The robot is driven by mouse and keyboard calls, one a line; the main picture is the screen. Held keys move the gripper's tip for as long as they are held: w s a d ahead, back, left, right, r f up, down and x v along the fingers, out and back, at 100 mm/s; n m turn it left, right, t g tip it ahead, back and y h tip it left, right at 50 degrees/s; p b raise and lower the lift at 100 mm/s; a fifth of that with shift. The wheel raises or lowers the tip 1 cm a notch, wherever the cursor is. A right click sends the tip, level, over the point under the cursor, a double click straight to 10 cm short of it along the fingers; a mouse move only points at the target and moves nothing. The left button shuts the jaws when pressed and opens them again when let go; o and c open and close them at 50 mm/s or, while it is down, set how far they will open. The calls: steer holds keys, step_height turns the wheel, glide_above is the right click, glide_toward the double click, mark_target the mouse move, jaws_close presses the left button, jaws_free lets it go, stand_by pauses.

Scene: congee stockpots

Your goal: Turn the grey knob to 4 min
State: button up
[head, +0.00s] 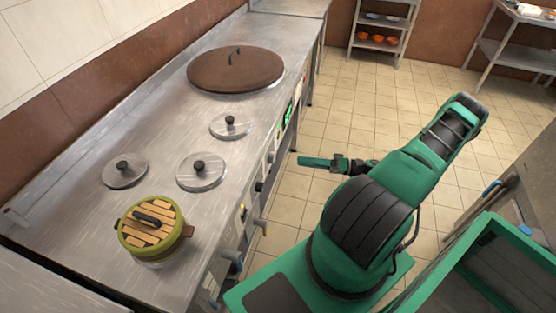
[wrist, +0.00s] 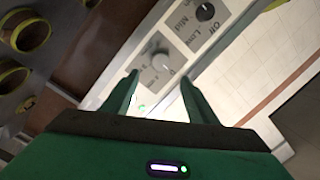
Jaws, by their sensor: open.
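The grey knob (wrist: 160,62) sits on a pale control panel in the wrist view, with a dial scale around it too blurred to read. I cannot make out its setting. My gripper (wrist: 158,77) is open, and its two green fingers point at the panel on either side of the knob's line of sight. The fingers look apart from the knob, with nothing between them. In the head view my gripper (head: 304,161) is in front of the stove's front panel. I cannot pick out the grey knob there.
A black knob (wrist: 205,12) marked Off, Low and Mid is beside the grey one. The steel stove top (head: 120,215) carries a green-yellow pot (head: 150,245), a large brown lid (head: 235,70) and several small round lids. Shelves (head: 380,32) stand at the back. Tiled floor is clear between.

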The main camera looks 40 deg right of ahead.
mark_target(275, 158)
steer(key=x, duration=1)
steer(key=c, duration=1.1)
